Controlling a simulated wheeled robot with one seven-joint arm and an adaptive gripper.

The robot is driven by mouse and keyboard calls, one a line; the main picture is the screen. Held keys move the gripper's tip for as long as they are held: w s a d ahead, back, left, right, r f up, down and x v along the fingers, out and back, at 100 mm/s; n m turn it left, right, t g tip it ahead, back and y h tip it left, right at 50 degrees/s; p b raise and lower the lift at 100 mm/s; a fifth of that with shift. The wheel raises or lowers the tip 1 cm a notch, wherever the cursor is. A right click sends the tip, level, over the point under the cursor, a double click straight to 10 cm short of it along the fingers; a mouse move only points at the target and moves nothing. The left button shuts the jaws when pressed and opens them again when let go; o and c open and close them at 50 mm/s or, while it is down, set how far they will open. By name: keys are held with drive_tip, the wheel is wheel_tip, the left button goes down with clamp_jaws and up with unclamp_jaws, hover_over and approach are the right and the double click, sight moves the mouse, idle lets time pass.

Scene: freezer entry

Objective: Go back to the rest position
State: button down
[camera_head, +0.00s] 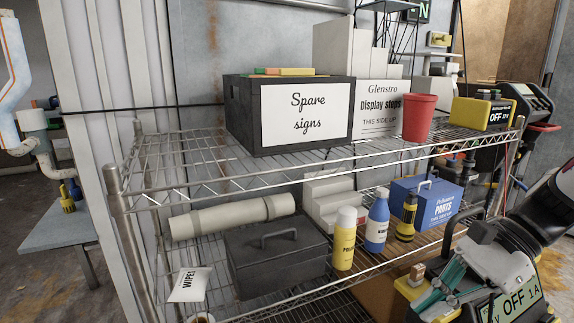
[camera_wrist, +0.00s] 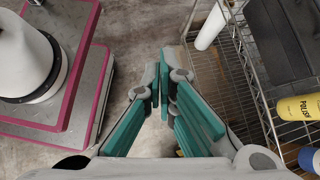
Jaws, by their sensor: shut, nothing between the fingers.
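My gripper (camera_head: 440,288) is low at the right of the head view, in front of the wire shelf's right end. Its teal-padded fingers also show in the wrist view (camera_wrist: 162,82), where the tips are together with nothing held between them. In the wrist view the gripper hangs over open floor, to the left of the shelf and apart from it.
A yellow-black "OFF" unit (camera_head: 518,300) sits close beside my gripper.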

drive_tip(key=s+a+r+n+t+h, duration=0.1)
drive_tip(key=s+a+r+n+h, duration=0.1)
drive_tip(key=s+n+h, duration=0.5)
drive_tip(key=s+a+r+n+h, duration=0.2)
drive_tip(key=s+n, duration=0.7)
drive_tip(key=s, duration=0.3)
wheel_tip(320, 180, up, 30)
drive_tip(key=t+p, duration=0.4)
drive_tip(key=p, duration=2.6)
drive_tip(key=shift+w+d+r, duration=0.2)
drive_tip(key=shift+d+r, duration=0.05)
drive_tip(key=shift+d, duration=0.2)
